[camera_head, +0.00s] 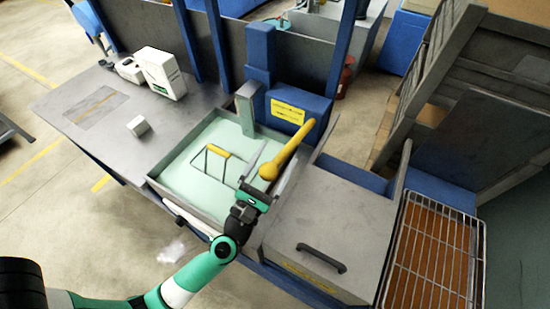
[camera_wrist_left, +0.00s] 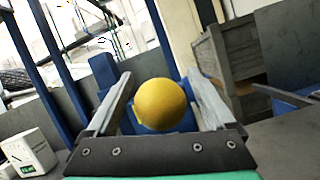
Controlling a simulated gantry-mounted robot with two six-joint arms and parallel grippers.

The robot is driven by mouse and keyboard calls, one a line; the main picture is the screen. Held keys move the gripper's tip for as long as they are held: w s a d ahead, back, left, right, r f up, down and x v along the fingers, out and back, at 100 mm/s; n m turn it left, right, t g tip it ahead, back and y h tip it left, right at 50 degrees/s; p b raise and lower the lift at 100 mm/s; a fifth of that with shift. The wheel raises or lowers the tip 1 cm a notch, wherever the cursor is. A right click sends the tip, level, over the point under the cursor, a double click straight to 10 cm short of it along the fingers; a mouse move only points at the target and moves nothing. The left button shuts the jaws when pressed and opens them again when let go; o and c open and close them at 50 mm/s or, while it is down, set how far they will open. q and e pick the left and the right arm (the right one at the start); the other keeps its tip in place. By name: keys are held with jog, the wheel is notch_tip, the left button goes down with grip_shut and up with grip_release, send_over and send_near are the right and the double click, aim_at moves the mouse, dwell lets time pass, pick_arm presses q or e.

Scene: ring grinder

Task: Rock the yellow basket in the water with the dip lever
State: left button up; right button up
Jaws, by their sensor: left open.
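The dip lever (camera_head: 290,147) is a yellow bar with a round yellow knob (camera_wrist_left: 160,103), rising at a slant beside the water tank. The basket (camera_head: 218,152) shows as a thin wire handle with a yellow grip, standing in the pale green water; its lower part is hidden under the surface. My left gripper (camera_head: 272,164) is open at the knob end of the lever. In the left wrist view the knob appears between the two fingers, with a gap visible on each side. My right gripper is not in view.
The tank (camera_head: 160,187) has a raised metal rim. A blue housing with a yellow label (camera_head: 288,112) stands behind the lever. A grey box with a black handle (camera_head: 322,257) and a wire rack (camera_head: 433,262) are at right. White boxes (camera_head: 161,72) sit on the left bench.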

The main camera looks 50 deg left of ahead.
pick_arm(q)
jog(key=b+v, duration=0.2)
jog(key=v, duration=0.9)
jog(key=shift+s+b, duration=0.3)
jog(key=shift+d+f, duration=0.15)
jog(key=shift+f, duration=0.05)
